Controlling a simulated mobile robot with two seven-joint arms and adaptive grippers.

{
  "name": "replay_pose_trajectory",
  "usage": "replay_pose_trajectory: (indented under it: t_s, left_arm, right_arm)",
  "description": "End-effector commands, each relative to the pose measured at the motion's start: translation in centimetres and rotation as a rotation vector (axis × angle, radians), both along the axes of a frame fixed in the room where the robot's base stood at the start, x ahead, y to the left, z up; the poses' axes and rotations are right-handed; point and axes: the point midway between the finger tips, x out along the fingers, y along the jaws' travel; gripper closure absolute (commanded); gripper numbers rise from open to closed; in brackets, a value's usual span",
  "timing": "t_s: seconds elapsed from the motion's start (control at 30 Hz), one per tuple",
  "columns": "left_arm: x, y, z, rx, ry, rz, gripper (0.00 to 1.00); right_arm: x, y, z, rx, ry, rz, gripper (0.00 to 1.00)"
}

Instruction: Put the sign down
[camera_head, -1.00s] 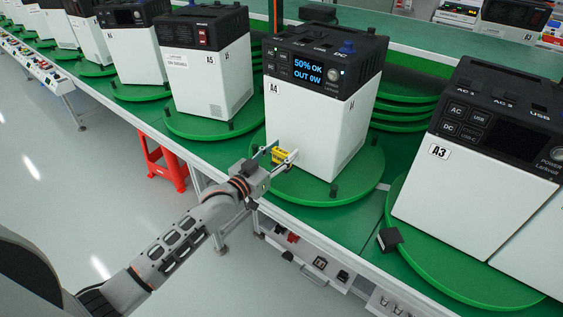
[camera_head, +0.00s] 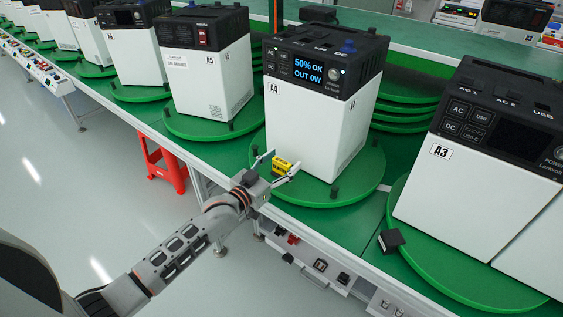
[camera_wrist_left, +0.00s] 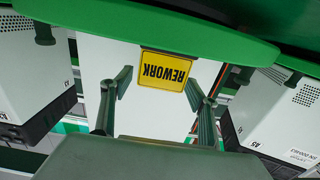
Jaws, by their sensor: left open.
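The sign is a small yellow plate (camera_head: 281,165) with black lettering, in front of the white A4 unit (camera_head: 305,135) at the near edge of its green turntable (camera_head: 335,195). In the left wrist view the sign (camera_wrist_left: 165,70) reads REWORK, upside down. My left gripper (camera_head: 280,162) is open, with its fingers spread to either side of the sign. In the wrist view a gap shows between each finger and the sign, and the fingertips (camera_wrist_left: 158,82) point toward it. Whether the sign's lower edge rests fully on the turntable I cannot tell. My right gripper is out of view.
The A3 unit (camera_head: 480,180) stands on its own turntable to the right, with a black block (camera_head: 391,240) at its rim. The A5 unit (camera_head: 205,75) stands to the left. A red stool (camera_head: 163,160) is under the line. The floor at left is clear.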

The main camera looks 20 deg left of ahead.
Motion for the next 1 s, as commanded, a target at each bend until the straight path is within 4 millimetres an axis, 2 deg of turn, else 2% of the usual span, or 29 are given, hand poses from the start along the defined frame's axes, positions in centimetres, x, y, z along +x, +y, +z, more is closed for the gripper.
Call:
replay_pose_trajectory:
  t_s: [0.13,0.23,0.6,0.73,0.9,0.97,1.0]
  left_arm:
    - [-0.1,0.0,0.4,0.000,0.000,0.000,0.40]
    - [-1.1,0.4,0.1,0.001,0.002,0.000,0.40]
    - [-7.9,2.8,0.2,0.001,0.003,0.000,0.40]
    - [-9.7,3.5,0.2,0.001,0.002,0.001,0.40]
    - [-11.0,4.0,0.2,0.001,0.001,0.000,0.40]
    - [-11.7,3.8,-0.3,0.004,0.012,0.001,0.40]
    - [-12.4,3.6,-1.2,0.011,0.030,0.003,0.40]
  right_arm:
    - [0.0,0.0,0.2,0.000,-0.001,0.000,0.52]
    - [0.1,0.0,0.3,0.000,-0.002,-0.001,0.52]
    - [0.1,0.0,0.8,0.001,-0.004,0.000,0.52]
    - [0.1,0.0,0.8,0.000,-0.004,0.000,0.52]
    - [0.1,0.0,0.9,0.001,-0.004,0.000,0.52]
    - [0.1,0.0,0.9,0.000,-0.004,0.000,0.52]
    - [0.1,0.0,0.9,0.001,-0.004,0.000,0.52]
